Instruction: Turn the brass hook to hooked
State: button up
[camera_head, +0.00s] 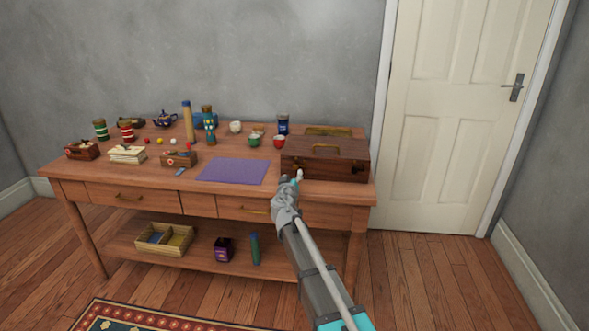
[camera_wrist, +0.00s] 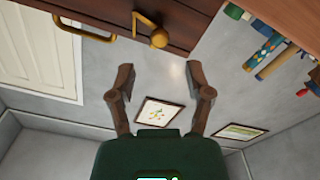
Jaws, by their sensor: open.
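The brass hook (camera_wrist: 152,32) is on the front of a dark wooden case in the wrist view. It has a rounded end and a curved arm, and lies beyond my fingertips, near the middle of the gap. My gripper (camera_wrist: 161,78) is open, with nothing between its fingers, and apart from the hook. In the head view my gripper (camera_head: 297,177) is in front of the left part of the case (camera_head: 340,170). The hook is too small or covered to make out there. I cannot tell whether it is hooked.
A brass handle (camera_wrist: 75,25) is beside the hook in the wrist view. The case stands at the right end of a wooden table (camera_head: 225,197). A purple mat (camera_head: 233,170) lies left of it. Cups, a tall bottle (camera_head: 188,122) and boxes stand further left and behind.

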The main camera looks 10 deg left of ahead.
aim_at(295, 167)
jog(key=shift+w+d, duration=0.1)
jog(key=shift+w, duration=3.1)
jog(key=shift+c, duration=0.2)
grip_shut()
